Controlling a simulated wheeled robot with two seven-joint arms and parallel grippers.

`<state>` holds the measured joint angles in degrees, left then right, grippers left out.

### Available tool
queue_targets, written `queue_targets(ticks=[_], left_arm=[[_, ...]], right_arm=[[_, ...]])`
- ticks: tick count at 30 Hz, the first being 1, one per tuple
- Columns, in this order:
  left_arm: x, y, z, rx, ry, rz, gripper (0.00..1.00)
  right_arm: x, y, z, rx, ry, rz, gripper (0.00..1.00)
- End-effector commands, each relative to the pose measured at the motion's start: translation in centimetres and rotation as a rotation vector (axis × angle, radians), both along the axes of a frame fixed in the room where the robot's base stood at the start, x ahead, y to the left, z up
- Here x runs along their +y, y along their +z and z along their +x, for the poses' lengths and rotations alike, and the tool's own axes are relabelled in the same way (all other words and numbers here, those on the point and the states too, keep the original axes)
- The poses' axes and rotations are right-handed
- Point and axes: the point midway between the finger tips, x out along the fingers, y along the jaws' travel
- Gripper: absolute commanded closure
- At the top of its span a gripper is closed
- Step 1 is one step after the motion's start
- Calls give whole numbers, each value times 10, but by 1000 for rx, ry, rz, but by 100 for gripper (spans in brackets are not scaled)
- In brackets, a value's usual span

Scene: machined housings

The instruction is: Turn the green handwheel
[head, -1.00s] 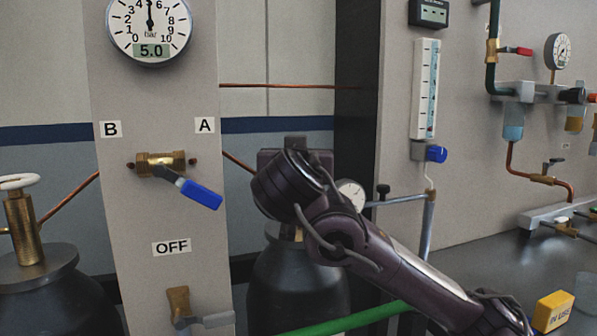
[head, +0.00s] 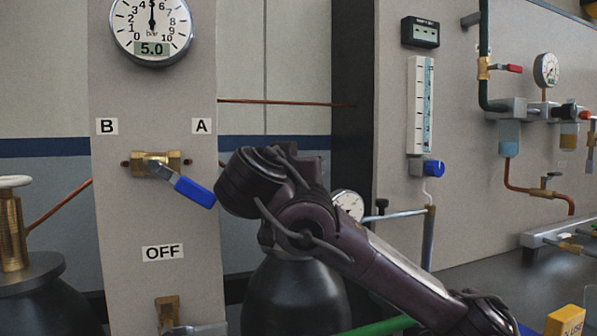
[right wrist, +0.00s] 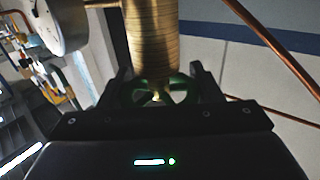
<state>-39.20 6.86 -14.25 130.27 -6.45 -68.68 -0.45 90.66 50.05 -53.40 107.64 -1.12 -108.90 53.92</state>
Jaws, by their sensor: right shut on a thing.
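The green handwheel (right wrist: 182,81) shows in the right wrist view at the end of a ribbed brass valve body (right wrist: 152,40). My right gripper (right wrist: 160,88) has one dark finger on each side of the handwheel and is shut on it. In the head view my right arm covers the handwheel and the gripper's fingertips, above a dark cylinder (head: 295,300). My left gripper is in neither view.
A panel left of my arm carries a blue-handled valve (head: 192,190) close to my wrist. A round gauge (head: 348,205) sits just behind my arm. A green hose (head: 380,327) runs below it. Another cylinder (head: 40,290) stands at far left.

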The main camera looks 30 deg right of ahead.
Motion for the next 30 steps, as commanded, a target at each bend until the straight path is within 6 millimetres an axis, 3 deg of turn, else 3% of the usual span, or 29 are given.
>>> queue_targets(ticks=[12, 13, 18, 30], left_arm=[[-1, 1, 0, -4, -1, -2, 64], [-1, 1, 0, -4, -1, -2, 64], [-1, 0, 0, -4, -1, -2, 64], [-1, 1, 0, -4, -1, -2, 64]], right_arm=[[-1, 3, 0, -4, -2, 1, 64], [-1, 3, 0, -4, -2, 1, 39], [-1, 2, 0, -3, -2, 1, 19], [0, 2, 0, -1, -2, 1, 19]])
